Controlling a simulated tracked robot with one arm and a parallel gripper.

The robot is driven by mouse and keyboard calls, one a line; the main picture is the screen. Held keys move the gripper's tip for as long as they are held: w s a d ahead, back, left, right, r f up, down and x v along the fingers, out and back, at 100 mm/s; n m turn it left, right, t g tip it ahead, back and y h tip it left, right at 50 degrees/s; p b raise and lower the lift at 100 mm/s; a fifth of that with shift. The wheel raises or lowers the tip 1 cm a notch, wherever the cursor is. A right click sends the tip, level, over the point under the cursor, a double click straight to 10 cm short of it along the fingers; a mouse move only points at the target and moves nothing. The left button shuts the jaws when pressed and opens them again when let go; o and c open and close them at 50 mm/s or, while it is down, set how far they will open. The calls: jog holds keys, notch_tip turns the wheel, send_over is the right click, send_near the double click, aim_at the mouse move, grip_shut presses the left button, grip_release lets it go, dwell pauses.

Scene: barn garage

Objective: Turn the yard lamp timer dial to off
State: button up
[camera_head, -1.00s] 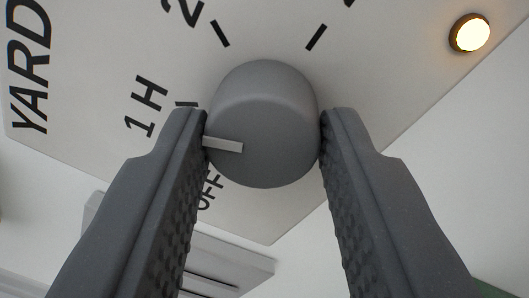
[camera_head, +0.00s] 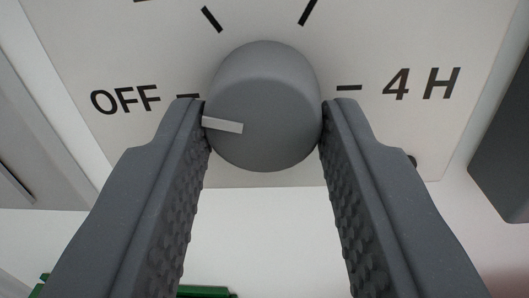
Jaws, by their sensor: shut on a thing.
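The timer dial (camera_head: 268,110) is a round grey knob in the middle of the view, with a pale pointer line (camera_head: 222,125) on its left side. My gripper (camera_head: 264,112) is shut on the knob, with one dark ridged finger on its left and one on its right. The pointer faces left toward the OFF label (camera_head: 125,98). Its outer end shows slightly below the OFF tick (camera_head: 188,96). The 4 H label (camera_head: 421,84) is on the right.
The knob sits on a pale panel (camera_head: 120,45), whose lower edge crosses behind my fingers. A dark block (camera_head: 502,150) stands at the right edge. A green thing (camera_head: 205,291) shows at the bottom. A grey panel (camera_head: 25,130) is at the left.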

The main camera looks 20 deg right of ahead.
jog(key=shift+n+b, duration=0.4)
jog(key=shift+n, duration=1.2)
jog(key=shift+r, duration=0.15)
jog(key=o, duration=1)
jog(key=b+v, duration=0.1)
jog(key=v, duration=1.2)
jog(key=shift+s+a, duration=0.1)
jog(key=shift+s, duration=0.3)
